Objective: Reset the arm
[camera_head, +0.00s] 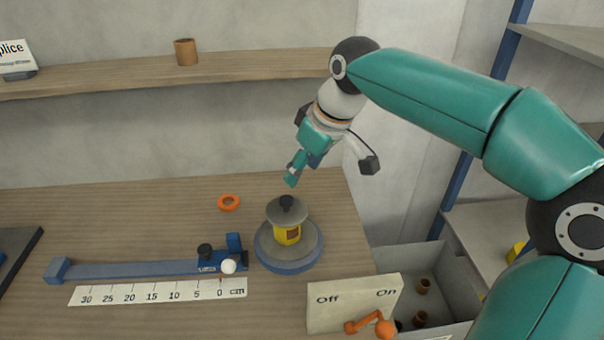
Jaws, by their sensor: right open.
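My right arm comes in from the right and is raised over the right side of the wooden table (150,215). My right gripper (296,172) is open and empty, pointing down and left. It is above and behind the round grey and blue device (289,253), apart from it in the picture. That device has a yellow part in its middle and a black knob on top. My left gripper is not in view.
A blue slide (130,269) and a white centimetre ruler (155,291) lie left of the device. An orange ring (229,202) lies behind. The Off/On box (345,305) with an orange lever stands in front. A grey bin (450,280) stands at right.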

